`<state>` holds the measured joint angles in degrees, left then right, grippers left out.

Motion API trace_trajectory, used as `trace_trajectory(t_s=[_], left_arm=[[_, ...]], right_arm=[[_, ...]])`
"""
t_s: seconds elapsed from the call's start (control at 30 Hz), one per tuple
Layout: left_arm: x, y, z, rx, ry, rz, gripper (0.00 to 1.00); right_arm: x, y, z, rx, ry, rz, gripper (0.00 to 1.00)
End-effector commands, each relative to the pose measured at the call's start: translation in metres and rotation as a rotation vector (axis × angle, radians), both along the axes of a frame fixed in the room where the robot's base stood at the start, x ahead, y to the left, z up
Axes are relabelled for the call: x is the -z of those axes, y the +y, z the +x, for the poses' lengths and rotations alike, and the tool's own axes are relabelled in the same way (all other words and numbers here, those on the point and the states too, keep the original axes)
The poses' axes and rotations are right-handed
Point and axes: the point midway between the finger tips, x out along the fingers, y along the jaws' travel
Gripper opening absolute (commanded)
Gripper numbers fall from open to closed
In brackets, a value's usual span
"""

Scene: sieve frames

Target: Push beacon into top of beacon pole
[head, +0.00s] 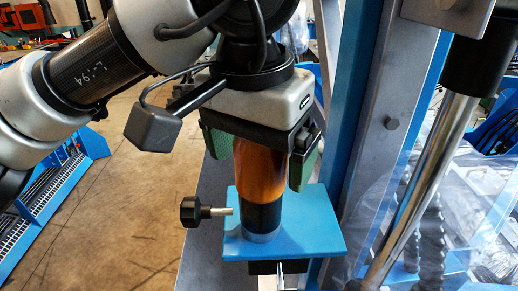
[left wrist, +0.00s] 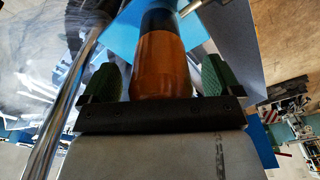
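The beacon (head: 260,170) has an orange translucent body and a black lower part. My left gripper (head: 258,172) points down over the beacon, with a green finger on each side. In the left wrist view, the beacon (left wrist: 160,65) lies between the fingers with a narrow gap on both sides, so the gripper looks open around it. The beacon's top end is hidden by the palm. Whether the beacon is fully seated cannot be told. My right gripper is not in view.
A black knob (head: 190,211) on a short rod sticks out left of the plate. A blue and grey upright frame (head: 365,110) stands close on the right, with a shiny metal rod (head: 420,190) beyond it. Open floor (head: 130,200) lies to the left.

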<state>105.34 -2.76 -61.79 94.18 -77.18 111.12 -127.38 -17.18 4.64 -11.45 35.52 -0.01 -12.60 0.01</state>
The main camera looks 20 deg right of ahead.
Motion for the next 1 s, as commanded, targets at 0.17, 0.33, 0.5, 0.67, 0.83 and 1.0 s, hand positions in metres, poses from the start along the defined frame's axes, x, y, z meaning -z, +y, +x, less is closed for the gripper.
trace_trajectory(t_s=[0.17, 0.33, 0.5, 0.67, 0.83, 1.0], left_arm=[[0.001, 0.000, 0.000, 0.000, 0.001, 0.001, 0.93], [-0.007, 0.000, -0.001, 0.000, -0.001, -0.001, 0.93], [-0.037, 0.003, -0.003, -0.002, -0.003, -0.001, 0.93], [-0.071, 0.006, -0.005, -0.004, -0.004, -0.001, 0.93], [-0.096, 0.009, -0.008, -0.002, -0.002, 0.000, 0.93], [-0.106, 0.010, -0.009, 0.000, 0.000, 0.000, 0.93]], right_arm=[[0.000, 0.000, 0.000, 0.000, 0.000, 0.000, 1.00], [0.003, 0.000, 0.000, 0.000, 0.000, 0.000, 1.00], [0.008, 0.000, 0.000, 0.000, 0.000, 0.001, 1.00], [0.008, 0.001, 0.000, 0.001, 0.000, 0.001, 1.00], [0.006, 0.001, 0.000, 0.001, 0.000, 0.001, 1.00], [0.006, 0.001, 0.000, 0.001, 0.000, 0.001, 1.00]])
